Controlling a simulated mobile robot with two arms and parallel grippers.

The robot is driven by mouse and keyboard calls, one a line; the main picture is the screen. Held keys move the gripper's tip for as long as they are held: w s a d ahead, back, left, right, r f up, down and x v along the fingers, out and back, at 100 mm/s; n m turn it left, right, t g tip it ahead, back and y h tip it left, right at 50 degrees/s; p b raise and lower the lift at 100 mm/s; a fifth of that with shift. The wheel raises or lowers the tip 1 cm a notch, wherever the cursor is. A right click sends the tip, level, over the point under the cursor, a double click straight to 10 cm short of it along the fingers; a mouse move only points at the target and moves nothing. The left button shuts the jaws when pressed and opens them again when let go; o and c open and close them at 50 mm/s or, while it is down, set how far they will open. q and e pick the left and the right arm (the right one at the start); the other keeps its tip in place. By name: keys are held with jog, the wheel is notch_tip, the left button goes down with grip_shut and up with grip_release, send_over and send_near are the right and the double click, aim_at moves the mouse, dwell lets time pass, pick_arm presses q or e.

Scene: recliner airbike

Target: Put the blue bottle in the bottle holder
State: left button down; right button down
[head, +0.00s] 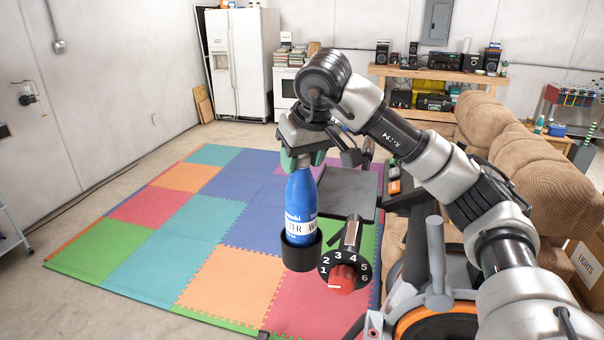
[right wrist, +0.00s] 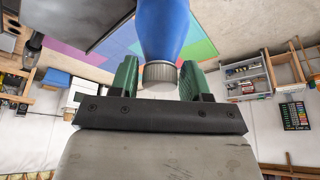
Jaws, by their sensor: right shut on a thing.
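The blue bottle (head: 300,205) with white lettering stands nearly upright in the head view. My right gripper (head: 303,161) is above it, shut on its top end. In the right wrist view the bottle (right wrist: 163,30) shows its grey cap (right wrist: 160,74) between the green fingertips of my right gripper (right wrist: 158,82). The black cup-shaped bottle holder (head: 301,256) is directly below. The bottle's lower end is hidden by the holder's front wall and appears to be inside its rim; how deep it sits cannot be seen. My left gripper is not in view.
A dial with a red knob (head: 342,278) sits just right of the holder. A dark flat panel (head: 347,192) is behind it. A brown recliner (head: 530,165) stands at right. The colored foam mat (head: 160,235) at left is clear.

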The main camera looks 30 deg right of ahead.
aim_at(302, 174)
notch_tip(302, 174, down, 2)
jog(key=shift+f+p, duration=0.2)
jog(key=shift+p, duration=0.15)
jog(key=shift+w+f, duration=0.1)
jog(key=shift+f, duration=0.35)
jog(key=c, duration=0.5)
grip_release()
jog(key=shift+r, duration=0.4)
jog(key=b+v, duration=0.1)
jog(key=v, duration=0.4)
jog(key=shift+b, duration=0.35)
jog(key=v, duration=0.6)
jog(key=shift+s+r, duration=0.2)
jog(key=shift+s, duration=0.05)
